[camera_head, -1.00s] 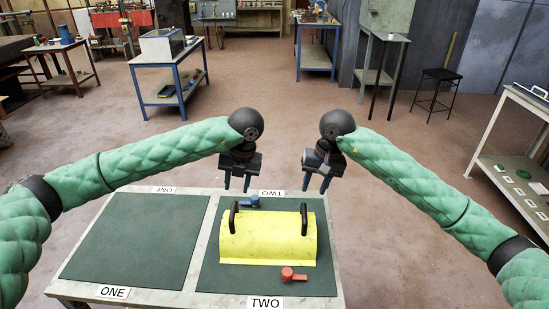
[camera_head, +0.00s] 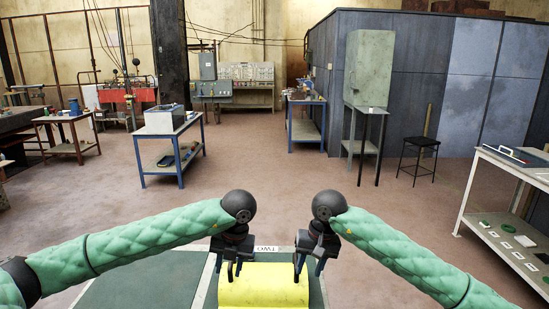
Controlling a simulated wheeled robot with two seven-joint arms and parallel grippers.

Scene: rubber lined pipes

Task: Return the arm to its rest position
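My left gripper (camera_head: 229,264) and my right gripper (camera_head: 311,264) hang side by side over the table in the camera_head view. The fingers of each are apart, with nothing seen between them. A yellow half-round cover (camera_head: 263,285) lies on the right-hand green mat. Its two black handles, left (camera_head: 230,273) and right (camera_head: 302,274), overlap the gripper fingers in the picture. I cannot tell from this view how close the fingers are to them. The cover's lower part is cut off by the frame.
The left green mat (camera_head: 140,285) looks bare where it shows. A "TWO" label (camera_head: 266,249) lies at the table's back edge. Beyond is open floor with a blue-legged table (camera_head: 171,133), a black stool (camera_head: 418,143) and a white shelf unit (camera_head: 512,165) at right.

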